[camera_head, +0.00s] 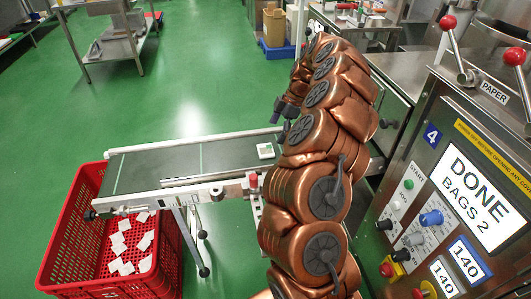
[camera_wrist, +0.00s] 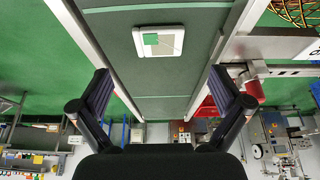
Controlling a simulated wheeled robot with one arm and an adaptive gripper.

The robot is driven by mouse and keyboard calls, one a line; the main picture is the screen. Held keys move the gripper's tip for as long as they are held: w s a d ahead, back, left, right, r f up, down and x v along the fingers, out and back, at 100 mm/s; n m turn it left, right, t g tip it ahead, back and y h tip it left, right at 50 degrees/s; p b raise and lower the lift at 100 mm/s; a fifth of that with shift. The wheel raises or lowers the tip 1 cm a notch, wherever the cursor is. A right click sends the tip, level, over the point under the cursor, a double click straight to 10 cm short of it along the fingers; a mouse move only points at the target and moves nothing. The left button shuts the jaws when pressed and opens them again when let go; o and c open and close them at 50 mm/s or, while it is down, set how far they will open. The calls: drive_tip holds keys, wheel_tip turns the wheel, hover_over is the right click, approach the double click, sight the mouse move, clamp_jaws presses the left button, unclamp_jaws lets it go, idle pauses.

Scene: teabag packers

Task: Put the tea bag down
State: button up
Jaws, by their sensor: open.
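A tea bag (camera_head: 265,150), a small white square with a green patch, lies flat on the dark green conveyor belt (camera_head: 150,170) near its right end. In the wrist view the tea bag (camera_wrist: 158,40) lies on the belt beyond my fingertips, centred between them and apart from both. My gripper (camera_wrist: 160,80) is open and empty, its two dark fingers spread wide. In the head view my gripper (camera_head: 284,110) is small and partly hidden by my copper-coloured arm, by the belt's far side.
A red crate (camera_head: 62,232) with several white tea bags inside stands under the belt's left end. The machine panel (camera_head: 455,165) at right reads "DONE BAGS 2". A steel table (camera_head: 110,40) stands at the back left. The green floor behind the belt is clear.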

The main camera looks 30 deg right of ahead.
sight(266, 149)
drive_tip(key=shift+x, duration=3.45)
drive_tip(key=shift+w+a, duration=0.1)
drive_tip(key=shift+c, duration=0.2)
drive_tip(key=shift+r, duration=0.1)
drive_tip(key=c, duration=0.7)
